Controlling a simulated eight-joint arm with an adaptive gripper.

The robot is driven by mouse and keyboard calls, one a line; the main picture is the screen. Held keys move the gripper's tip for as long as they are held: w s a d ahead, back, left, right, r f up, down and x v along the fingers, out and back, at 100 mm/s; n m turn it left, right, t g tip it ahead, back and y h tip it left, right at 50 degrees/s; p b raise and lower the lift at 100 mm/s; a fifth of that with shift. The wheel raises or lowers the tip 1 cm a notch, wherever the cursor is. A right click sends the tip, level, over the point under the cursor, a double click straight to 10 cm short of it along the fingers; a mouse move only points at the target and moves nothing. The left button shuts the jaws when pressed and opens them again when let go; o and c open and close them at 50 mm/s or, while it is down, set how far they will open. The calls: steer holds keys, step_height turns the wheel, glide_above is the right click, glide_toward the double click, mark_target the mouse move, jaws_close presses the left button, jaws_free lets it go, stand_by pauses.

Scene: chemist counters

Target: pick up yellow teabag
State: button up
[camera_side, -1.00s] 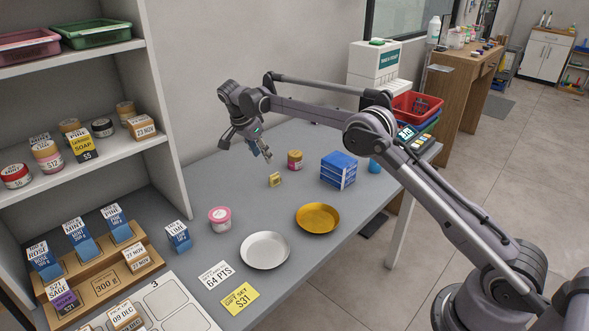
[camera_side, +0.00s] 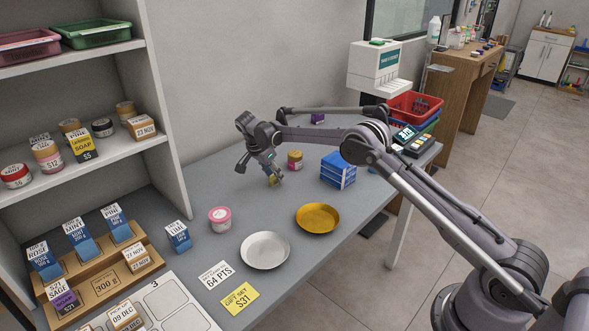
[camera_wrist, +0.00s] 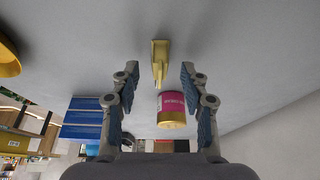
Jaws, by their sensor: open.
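The yellow teabag (camera_side: 275,181) stands on the grey counter in the side view, partly hidden by my gripper (camera_side: 271,177). In the wrist view the yellow teabag (camera_wrist: 160,62) is a narrow upright shape ahead of and between the fingertips of my gripper (camera_wrist: 160,78). The fingers are spread apart with nothing between their pads. I cannot tell how far the tips are above the counter.
A pink and gold jar (camera_side: 295,160) stands just behind the teabag. Blue boxes (camera_side: 338,170) are to the right. A gold plate (camera_side: 317,218), a white plate (camera_side: 264,250) and a pink jar (camera_side: 220,219) lie nearer. The shelf unit (camera_side: 160,120) borders the left.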

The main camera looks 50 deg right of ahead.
steer(key=shift+d+f, duration=0.2)
steer(key=shift+f, duration=0.2)
steer(key=c, duration=0.8)
steer(key=shift+o, duration=0.2)
steer(key=shift+r, duration=0.15)
